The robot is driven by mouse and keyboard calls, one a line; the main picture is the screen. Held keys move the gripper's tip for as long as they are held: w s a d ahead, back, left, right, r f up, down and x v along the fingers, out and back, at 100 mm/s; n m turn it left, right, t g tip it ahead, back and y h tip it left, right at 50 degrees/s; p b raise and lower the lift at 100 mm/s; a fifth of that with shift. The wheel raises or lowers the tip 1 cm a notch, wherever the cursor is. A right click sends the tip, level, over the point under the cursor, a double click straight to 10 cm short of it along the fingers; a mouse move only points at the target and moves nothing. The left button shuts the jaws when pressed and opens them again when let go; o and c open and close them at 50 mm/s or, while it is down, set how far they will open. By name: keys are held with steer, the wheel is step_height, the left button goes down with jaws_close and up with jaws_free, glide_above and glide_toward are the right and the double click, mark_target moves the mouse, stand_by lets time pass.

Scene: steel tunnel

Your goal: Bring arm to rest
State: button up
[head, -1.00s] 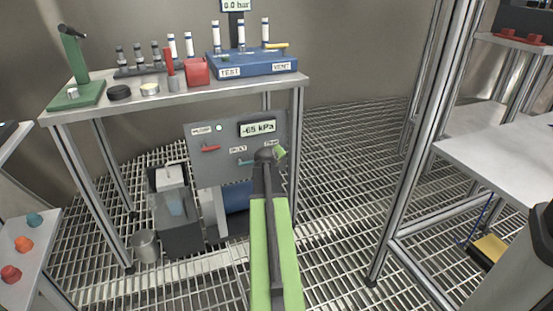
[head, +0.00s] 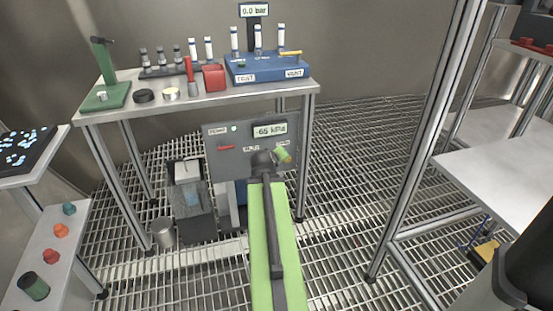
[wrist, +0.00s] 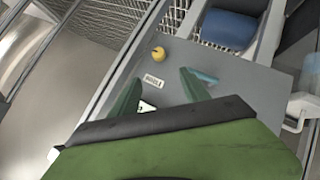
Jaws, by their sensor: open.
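My arm (head: 268,235), with a green link and dark joints, reaches forward from the bottom of the head view. My gripper (head: 284,156) is at its far end, in front of the grey panel (head: 222,168) under the bench. In the wrist view my gripper (wrist: 160,90) has two green fingers set well apart, with nothing between them. The gripper's contact with the panel cannot be told.
The bench (head: 200,104) carries a green stand (head: 105,94), vials, a red block (head: 214,77) and a blue test unit (head: 268,68). A pump-like unit (head: 190,208) and a metal cup (head: 163,232) stand below. A metal rack (head: 425,140) rises at right. Grating between is clear.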

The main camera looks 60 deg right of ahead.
steer(key=shift+d, duration=0.1)
stand_by(0.4)
steer(key=w+a+n+t+y+p, duration=0.1)
steer(key=w+a+n+t+y, duration=0.15)
steer(key=w+a, duration=1)
steer(key=w+a+n+t+y+p, duration=0.1)
steer(key=w+a+n+y, duration=0.15)
steer(key=w+a, duration=1.05)
steer(key=s+a+f+n+g+y, duration=0.1)
steer(key=a+f, duration=0.1)
steer(key=a, duration=0.9)
steer(key=s+a+f+g+y, duration=0.1)
steer(key=a+f, duration=0.1)
steer(key=a, duration=0.9)
steer(key=s+a+f+g+y, duration=0.3)
steer(key=s+a+f+g, duration=0.1)
steer(key=s+a, duration=0.6)
step_height(320, 180, up, 38)
steer(key=s+a+m+g+p, duration=0.1)
steer(key=a+p, duration=0.1)
steer(key=p, duration=3.6)
steer(key=shift+s, duration=0.15)
